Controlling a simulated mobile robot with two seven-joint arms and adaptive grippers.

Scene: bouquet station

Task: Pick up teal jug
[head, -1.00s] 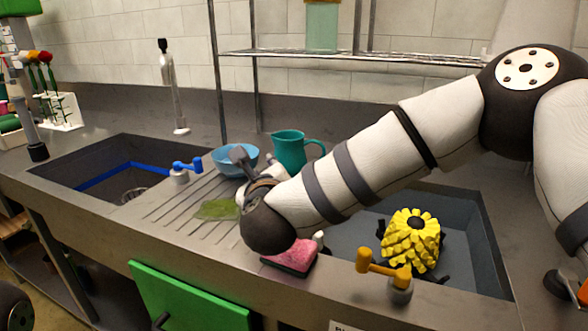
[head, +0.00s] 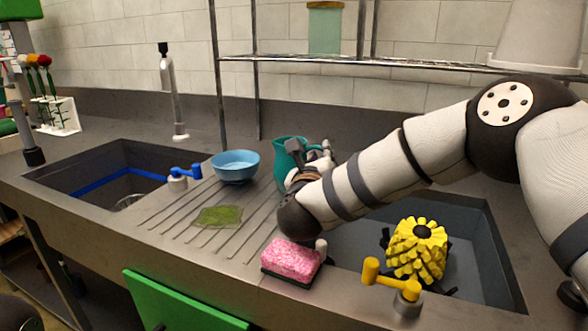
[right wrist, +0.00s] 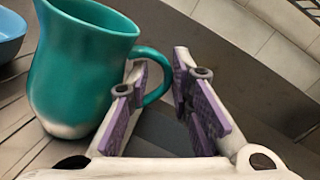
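The teal jug (head: 287,152) stands on the grooved drainboard between the two sinks, its handle toward the right. My right gripper (head: 312,165) is at its right side, partly covering the jug in the head view. In the right wrist view the jug (right wrist: 85,65) fills the left side. The right gripper's purple-padded fingers (right wrist: 160,85) are apart, with the handle's outer curve reaching into the gap between them. The left finger overlaps the handle opening. I cannot tell whether either finger touches the handle. My left gripper is not in view.
A blue bowl (head: 236,168) stands left of the jug, with a green cloth (head: 218,217) in front. A pink sponge (head: 292,261) lies at the counter edge. A yellow ruffled object (head: 416,255) sits in the right sink. A wire shelf (head: 400,62) stands behind.

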